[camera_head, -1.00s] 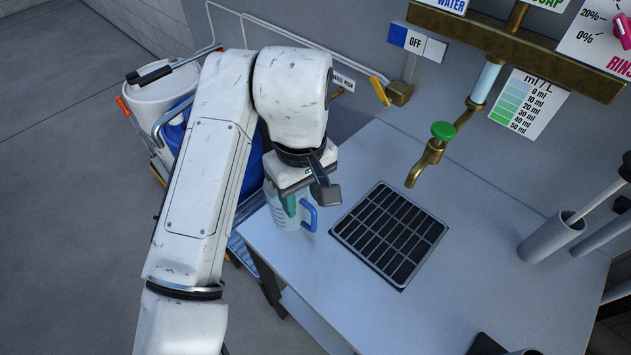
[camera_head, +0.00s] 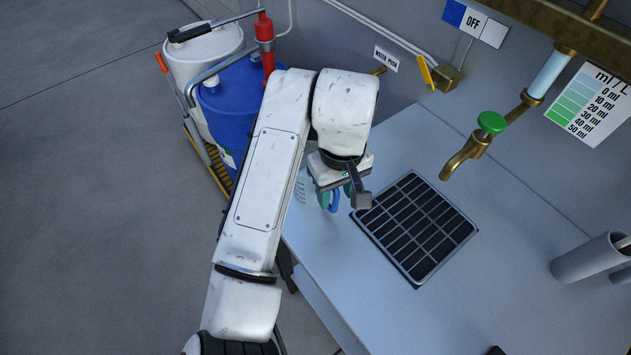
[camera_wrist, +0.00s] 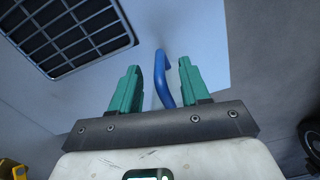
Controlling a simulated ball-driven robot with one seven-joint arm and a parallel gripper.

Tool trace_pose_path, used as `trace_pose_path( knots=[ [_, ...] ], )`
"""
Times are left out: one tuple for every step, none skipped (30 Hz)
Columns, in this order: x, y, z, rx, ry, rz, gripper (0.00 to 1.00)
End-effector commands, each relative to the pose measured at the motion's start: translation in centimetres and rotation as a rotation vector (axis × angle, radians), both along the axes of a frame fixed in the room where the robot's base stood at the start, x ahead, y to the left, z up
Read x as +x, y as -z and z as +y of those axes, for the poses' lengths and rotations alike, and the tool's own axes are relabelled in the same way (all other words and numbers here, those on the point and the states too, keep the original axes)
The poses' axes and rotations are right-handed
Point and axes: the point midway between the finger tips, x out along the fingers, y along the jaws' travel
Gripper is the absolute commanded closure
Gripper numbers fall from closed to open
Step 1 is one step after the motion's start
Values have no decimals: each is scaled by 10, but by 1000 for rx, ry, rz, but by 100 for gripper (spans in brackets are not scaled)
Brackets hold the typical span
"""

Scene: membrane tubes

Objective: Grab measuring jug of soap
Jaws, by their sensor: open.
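The measuring jug (camera_head: 304,188) is clear with a blue handle (camera_head: 335,200). It stands on the grey table near its left edge, left of the drain grate, and is partly hidden behind my arm and gripper. My gripper (camera_head: 340,188) is directly over and beside the jug in the head view. In the wrist view my gripper (camera_wrist: 156,85) has its two green fingers apart. The blue handle (camera_wrist: 162,78) lies between them, with a gap on each side. The jug's contents are hidden.
A black drain grate (camera_head: 415,226) is set in the table (camera_head: 500,290). A brass tap with a green knob (camera_head: 490,122) hangs over it. A blue drum (camera_head: 228,105) and a white drum (camera_head: 203,52) stand behind my arm.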

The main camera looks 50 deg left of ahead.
Motion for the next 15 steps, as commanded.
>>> trace_pose_path(
  knots=[
    [-1,5,0,-2,-2,2,54],
    [-1,8,0,-2,-2,2,54],
    [-1,11,0,-1,-2,0,54],
    [-1,13,0,0,-2,-1,54],
    [-1,14,0,0,-2,-1,54],
    [-1,15,0,0,-1,-1,54],
    [-1,16,0,0,-1,-1,54],
    [-1,16,0,0,-1,-1,54],
    [-1,16,0,0,-1,-1,54],
    [-1,16,0,0,-1,-1,54],
    [-1,16,0,0,-1,-1,54],
    [-1,16,0,0,-1,-1,55],
    [-1,16,0,0,-1,-1,58],
    [-1,16,0,0,-1,-1,61],
    [-1,16,0,0,-1,-1,64]
  ],
)
